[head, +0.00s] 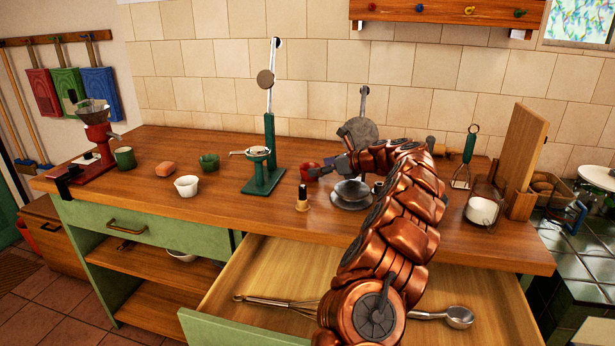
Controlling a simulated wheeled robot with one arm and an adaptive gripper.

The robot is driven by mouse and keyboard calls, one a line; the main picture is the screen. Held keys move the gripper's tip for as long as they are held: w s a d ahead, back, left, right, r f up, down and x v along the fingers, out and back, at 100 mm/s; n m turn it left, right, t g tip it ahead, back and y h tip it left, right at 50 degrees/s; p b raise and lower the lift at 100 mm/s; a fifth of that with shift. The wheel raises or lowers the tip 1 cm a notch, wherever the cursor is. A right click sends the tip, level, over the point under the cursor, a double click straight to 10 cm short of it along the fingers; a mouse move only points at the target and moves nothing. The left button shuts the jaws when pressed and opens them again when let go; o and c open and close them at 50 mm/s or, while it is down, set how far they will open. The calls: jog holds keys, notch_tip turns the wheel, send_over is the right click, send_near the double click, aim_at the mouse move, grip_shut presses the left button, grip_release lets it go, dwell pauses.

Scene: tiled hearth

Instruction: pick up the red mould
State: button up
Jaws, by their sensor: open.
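The red mould (307,172) stands on the wooden worktop, right of the green press and near the back. It looks like a small red cup. My copper arm reaches up over the open drawer and bends left. My gripper (328,161) is at the mould's right side, with its dark fingers open and pointing left. Part of the mould is hidden by a finger, and I cannot tell whether they touch.
The tall green press (264,165) stands close left of the mould. A grey bowl (351,192) and a small wooden-based stamp (302,199) are in front. The open drawer (270,275) juts out below.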

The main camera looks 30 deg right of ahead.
aim_at(304, 169)
jog(key=shift+x, duration=3.4)
jog(key=shift+s, duration=0.1)
jog(key=c, duration=1.1)
jog(key=shift+o, duration=0.2)
